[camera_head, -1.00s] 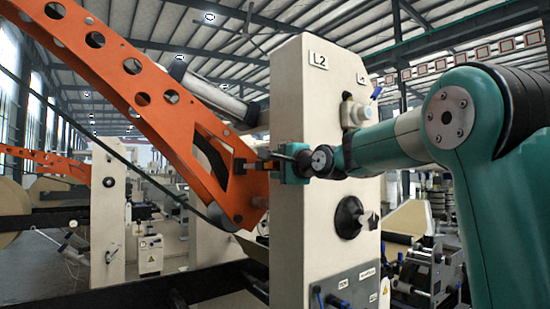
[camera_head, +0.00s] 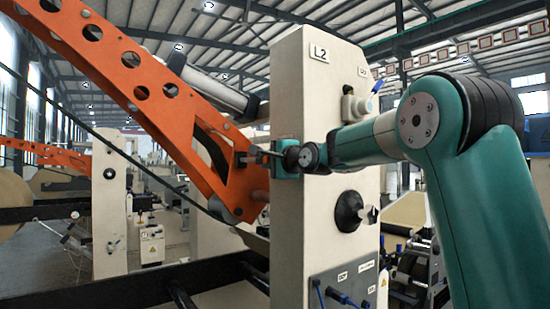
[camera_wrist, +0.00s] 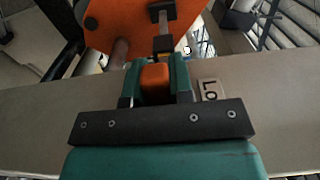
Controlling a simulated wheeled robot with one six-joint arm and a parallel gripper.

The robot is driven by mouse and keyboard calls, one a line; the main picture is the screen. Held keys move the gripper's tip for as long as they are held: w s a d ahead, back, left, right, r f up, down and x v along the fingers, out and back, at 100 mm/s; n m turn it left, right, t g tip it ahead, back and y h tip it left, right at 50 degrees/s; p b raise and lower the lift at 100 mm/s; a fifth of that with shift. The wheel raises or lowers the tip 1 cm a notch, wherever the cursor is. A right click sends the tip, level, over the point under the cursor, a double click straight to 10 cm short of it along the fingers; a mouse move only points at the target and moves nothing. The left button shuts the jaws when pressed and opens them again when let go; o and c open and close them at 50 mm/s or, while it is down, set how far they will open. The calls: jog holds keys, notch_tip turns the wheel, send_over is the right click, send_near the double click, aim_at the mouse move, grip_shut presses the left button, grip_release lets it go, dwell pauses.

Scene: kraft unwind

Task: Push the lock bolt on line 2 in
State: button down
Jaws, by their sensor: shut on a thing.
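The line 2 post (camera_head: 320,110), a cream column marked L2, stands in the middle of the head view. The orange arm (camera_head: 185,125) reaches its left side. In the wrist view, my gripper (camera_wrist: 157,82) has its teal fingers on either side of the lock bolt's orange knob (camera_wrist: 156,80), shut on it. A metal rod and dark brackets (camera_wrist: 163,25) lie beyond the knob, by the orange plate. In the head view, my gripper (camera_head: 283,158) is at the post's left edge, and its fingers hide the knob. How deep the bolt sits is unclear.
A round black knob (camera_head: 350,211) and a regulator with a blue lever (camera_head: 357,104) are on the post's right face. Blue cables (camera_head: 335,296) hang from a grey panel below. A partly covered label (camera_wrist: 211,90) reading "Lo" is beside my fingers.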

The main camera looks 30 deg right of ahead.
jog(key=shift+w+r, duration=0.1)
jog(key=shift+w, duration=0.75)
jog(key=c, duration=1)
grip_release()
jog(key=shift+w, duration=0.2)
jog(key=shift+s, duration=0.1)
jog(key=s+b, duration=0.7)
jog(key=s, duration=1)
jog(key=shift+s+d, duration=0.15)
jog(key=shift+d, duration=0.1)
